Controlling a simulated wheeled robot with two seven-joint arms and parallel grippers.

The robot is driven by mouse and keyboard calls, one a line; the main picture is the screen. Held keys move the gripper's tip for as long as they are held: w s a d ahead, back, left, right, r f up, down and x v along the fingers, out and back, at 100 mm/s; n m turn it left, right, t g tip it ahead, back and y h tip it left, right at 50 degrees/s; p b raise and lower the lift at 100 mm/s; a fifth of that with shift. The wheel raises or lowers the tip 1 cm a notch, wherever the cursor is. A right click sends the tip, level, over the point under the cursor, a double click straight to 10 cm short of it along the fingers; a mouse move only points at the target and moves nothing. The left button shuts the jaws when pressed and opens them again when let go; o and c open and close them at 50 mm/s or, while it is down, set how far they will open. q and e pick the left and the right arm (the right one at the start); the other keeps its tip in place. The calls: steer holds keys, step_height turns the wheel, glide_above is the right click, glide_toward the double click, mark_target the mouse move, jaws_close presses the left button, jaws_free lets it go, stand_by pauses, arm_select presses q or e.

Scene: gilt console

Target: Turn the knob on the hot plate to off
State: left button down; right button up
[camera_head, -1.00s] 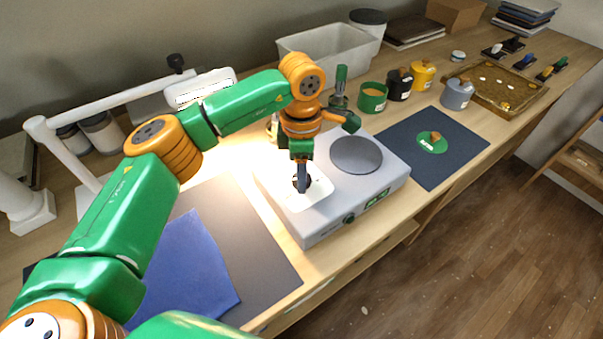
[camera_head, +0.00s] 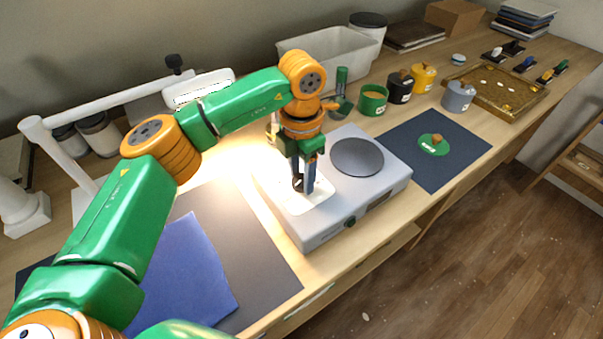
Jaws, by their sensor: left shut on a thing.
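The grey hot plate (camera_head: 330,222) stands on the wooden console, with a round dark plate (camera_head: 357,156) on its top. A dark knob (camera_head: 298,184) sits on the white panel (camera_head: 312,203) at the near left of its top. My left gripper (camera_head: 302,186) points down from above and is shut on this knob; its fingers hide part of it. A small round green-and-dark part (camera_head: 350,222) and a dark display window (camera_head: 380,198) are on the front face. My right gripper is not in view.
A dark mat with a blue cloth (camera_head: 190,265) lies at the near left under a white lamp (camera_head: 200,88). A navy mat (camera_head: 400,135) with a green disc is to the right. Several small pots (camera_head: 373,100) and a pale bin (camera_head: 330,50) stand behind.

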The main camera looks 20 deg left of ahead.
mark_target(301, 180)
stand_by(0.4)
arm_select(q)
steer(key=shift+c, duration=1.8)
jaws_free()
step_height(301, 180, up, 7)
steer(key=shift+r+b, duration=0.1)
steer(key=shift+b, duration=0.25)
